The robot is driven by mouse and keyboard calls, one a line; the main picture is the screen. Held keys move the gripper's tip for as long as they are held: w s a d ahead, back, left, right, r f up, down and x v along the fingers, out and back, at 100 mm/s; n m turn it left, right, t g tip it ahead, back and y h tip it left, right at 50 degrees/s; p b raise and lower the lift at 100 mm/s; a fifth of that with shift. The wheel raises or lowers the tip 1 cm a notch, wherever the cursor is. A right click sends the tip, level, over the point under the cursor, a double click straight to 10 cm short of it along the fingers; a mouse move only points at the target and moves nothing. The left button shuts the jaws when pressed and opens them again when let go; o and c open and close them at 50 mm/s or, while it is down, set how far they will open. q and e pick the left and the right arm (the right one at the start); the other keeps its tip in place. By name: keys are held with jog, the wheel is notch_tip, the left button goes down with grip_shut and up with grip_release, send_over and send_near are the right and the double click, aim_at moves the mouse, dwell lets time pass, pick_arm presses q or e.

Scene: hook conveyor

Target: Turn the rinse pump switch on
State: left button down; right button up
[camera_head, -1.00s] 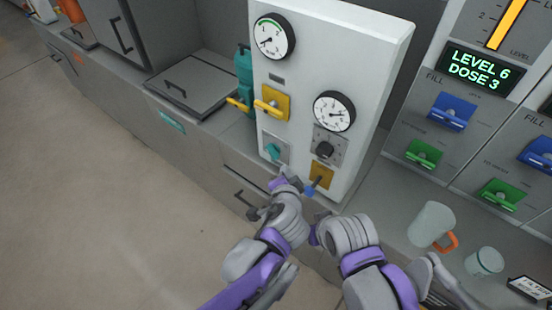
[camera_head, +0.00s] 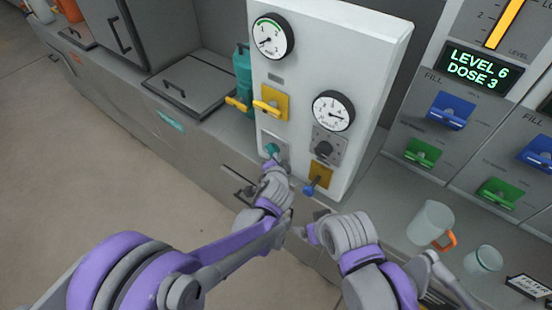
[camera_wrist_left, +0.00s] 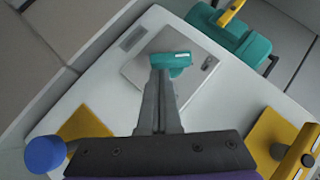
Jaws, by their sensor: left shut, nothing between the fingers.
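The teal switch (camera_head: 271,149) sits on a small grey plate (camera_head: 283,153) low on the left of the white panel (camera_head: 300,75). My left gripper (camera_head: 270,163) is at the front of this switch, shut with nothing in it. In the left wrist view, its closed fingers (camera_wrist_left: 160,80) point at the teal switch lever (camera_wrist_left: 175,59), with the tips at or very close to its lower edge. I cannot tell whether they touch. My right gripper (camera_head: 309,231) is low, in front of the counter and apart from the panel; its fingers do not show clearly.
A yellow lever (camera_head: 266,107) is above the switch. A black knob (camera_head: 323,149) and a blue-tipped lever on a yellow plate (camera_head: 321,174) are to its right. A teal canister (camera_head: 243,70) stands left of the panel. A mug (camera_head: 430,222) stands on the right counter.

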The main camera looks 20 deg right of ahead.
pick_arm(q)
jog(key=shift+f, duration=0.25)
pick_arm(e)
jog(key=shift+s+f, duration=0.1)
jog(key=shift+f, duration=0.05)
pick_arm(q)
jog(key=shift+t+b, duration=0.3)
pick_arm(e)
jog(key=shift+s+f, duration=0.1)
jog(key=shift+f, duration=0.15)
